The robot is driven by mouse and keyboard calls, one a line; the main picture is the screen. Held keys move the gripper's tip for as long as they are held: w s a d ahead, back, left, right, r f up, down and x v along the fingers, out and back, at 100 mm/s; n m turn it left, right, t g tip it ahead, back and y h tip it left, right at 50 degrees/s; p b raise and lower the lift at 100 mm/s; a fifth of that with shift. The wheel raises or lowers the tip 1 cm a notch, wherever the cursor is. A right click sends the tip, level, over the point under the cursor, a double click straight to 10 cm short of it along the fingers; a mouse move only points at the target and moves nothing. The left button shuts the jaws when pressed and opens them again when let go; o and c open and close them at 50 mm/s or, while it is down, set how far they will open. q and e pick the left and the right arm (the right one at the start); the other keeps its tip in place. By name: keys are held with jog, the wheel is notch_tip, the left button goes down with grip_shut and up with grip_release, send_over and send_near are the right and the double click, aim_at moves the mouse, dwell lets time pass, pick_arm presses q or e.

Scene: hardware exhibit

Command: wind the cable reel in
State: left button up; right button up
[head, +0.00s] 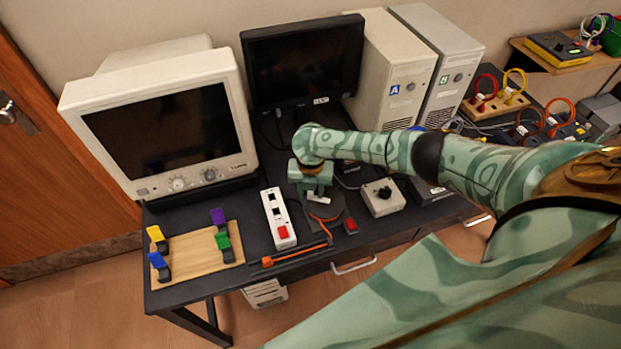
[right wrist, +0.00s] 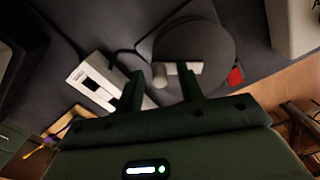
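The cable reel (head: 331,213) is a dark round disc on the black table, with an orange cable (head: 290,254) running from it toward the front edge. It also fills the upper middle of the right wrist view (right wrist: 208,45). Its white crank handle (right wrist: 184,68) has a round knob. My right gripper (head: 314,193) is over the reel, pointing down, and covers part of it. In the right wrist view my right gripper (right wrist: 160,84) has its fingers apart, with the white knob showing in the gap and not pinched. My left gripper is not in view.
A white power strip (head: 278,219) with a red switch lies left of the reel. A grey box with a black knob (head: 381,197) stands right, and a small red block (head: 350,226) in front. A wooden board with coloured clips (head: 196,256), monitors and computer towers surround them.

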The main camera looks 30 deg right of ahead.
grip_shut()
